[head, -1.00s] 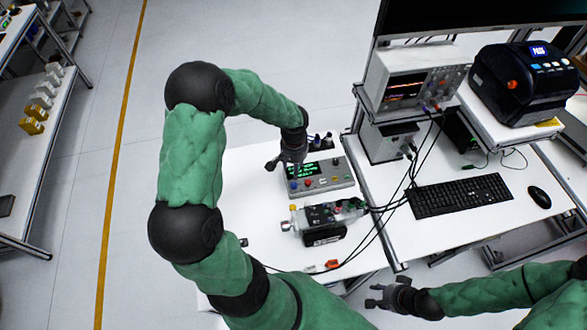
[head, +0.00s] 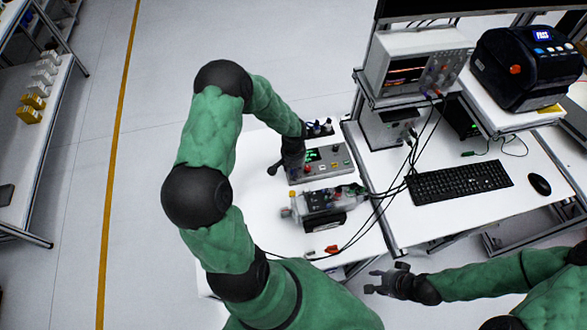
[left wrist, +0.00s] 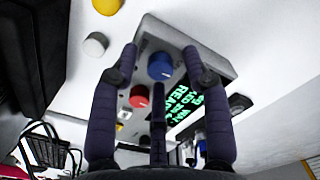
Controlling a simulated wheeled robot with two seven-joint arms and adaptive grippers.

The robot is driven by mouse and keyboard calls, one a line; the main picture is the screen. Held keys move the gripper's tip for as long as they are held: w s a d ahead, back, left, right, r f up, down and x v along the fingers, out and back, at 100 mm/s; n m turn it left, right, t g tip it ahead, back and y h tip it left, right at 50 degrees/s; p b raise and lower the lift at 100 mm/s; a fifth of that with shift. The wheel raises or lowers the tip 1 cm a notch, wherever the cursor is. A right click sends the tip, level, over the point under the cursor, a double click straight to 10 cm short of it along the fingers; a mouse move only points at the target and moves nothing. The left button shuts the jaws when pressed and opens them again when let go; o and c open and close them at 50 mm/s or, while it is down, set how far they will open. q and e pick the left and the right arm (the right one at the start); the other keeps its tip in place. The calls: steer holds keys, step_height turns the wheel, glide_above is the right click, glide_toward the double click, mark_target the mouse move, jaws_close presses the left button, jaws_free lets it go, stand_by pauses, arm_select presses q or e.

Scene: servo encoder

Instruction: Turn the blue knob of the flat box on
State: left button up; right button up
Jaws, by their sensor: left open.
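The flat grey box (head: 338,171) lies on the white table with a green-lit screen (head: 316,154) and several knobs. In the left wrist view the blue knob (left wrist: 161,66) stands near the box edge, beside the green-text screen (left wrist: 186,104). A red knob (left wrist: 139,97) is close by. My left gripper (left wrist: 160,52) is open; its fingers frame the blue knob in that view, with no clear contact. In the head view my left gripper (head: 281,164) is at the box's left end, and the blue knob cannot be made out. My right gripper (head: 377,283) is open and empty, away from the box.
A second device (head: 325,208) with cables sits just in front of the box. An orange-red item (head: 331,249) lies near the table's front. The right desk holds a keyboard (head: 459,188), a mouse (head: 540,184) and an oscilloscope (head: 418,68).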

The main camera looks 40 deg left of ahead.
arm_select(q)
jaws_close()
steer(key=shift+m, duration=0.4)
steer(key=m, duration=0.5)
steer(key=shift+b, duration=0.4)
steer(key=m, duration=0.6)
steer(key=shift+p, duration=0.3)
jaws_free()
